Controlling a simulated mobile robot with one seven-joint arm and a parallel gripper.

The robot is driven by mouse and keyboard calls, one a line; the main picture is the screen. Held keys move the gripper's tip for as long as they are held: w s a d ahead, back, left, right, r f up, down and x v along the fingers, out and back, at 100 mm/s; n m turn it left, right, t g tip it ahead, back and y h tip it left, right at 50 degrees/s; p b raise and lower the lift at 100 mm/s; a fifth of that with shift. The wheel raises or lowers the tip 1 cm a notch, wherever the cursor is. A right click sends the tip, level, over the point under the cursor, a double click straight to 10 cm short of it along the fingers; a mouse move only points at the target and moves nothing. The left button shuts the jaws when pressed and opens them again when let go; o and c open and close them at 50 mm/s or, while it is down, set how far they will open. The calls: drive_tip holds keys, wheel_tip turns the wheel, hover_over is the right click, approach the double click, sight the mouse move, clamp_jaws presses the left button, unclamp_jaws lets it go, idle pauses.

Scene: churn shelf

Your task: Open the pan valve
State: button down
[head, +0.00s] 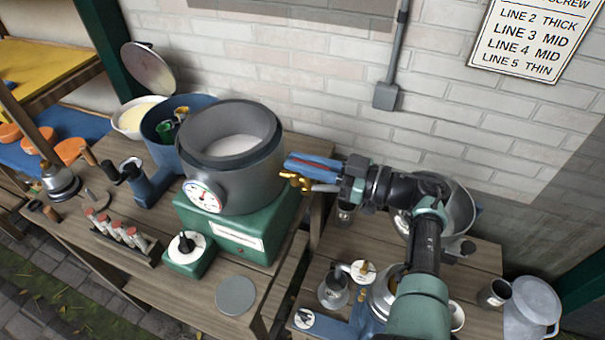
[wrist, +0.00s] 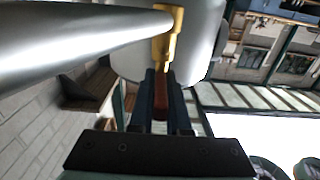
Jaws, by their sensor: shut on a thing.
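The grey pan (head: 232,160) sits on a green base, with a round white dial on its front and pale contents inside. Its brass valve (head: 297,181) is at the pan's right side and also shows in the wrist view (wrist: 168,38). My gripper (head: 298,163) reaches in from the right, its blue fingers just above the valve. The wrist view shows my fingers (wrist: 163,78) shut on a reddish-brown handle (wrist: 161,105) in line with the brass part. The fingers hide much of the handle, and its exact joint to the valve is unclear.
A blue pot (head: 165,122) stands left of the pan. A rack of red-capped vials (head: 118,232) and a grey disc (head: 236,296) are on the left bench. The right bench holds a metal bowl (head: 458,210) beneath my arm. A brick wall stands close behind.

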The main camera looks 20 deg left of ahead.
drive_tip(key=shift+r, duration=0.2)
idle(0.4)
drive_tip(key=c, duration=0.9)
unclamp_jaws()
drive_tip(key=shift+f, duration=0.1)
drive_tip(key=shift+b, duration=0.3)
drive_tip(key=shift+d+f, duration=0.1)
drive_tip(key=shift+d, duration=0.2)
drive_tip(key=d+b, duration=0.6)
drive_tip(key=d, duration=0.6)
drive_tip(key=shift+d, duration=0.15)
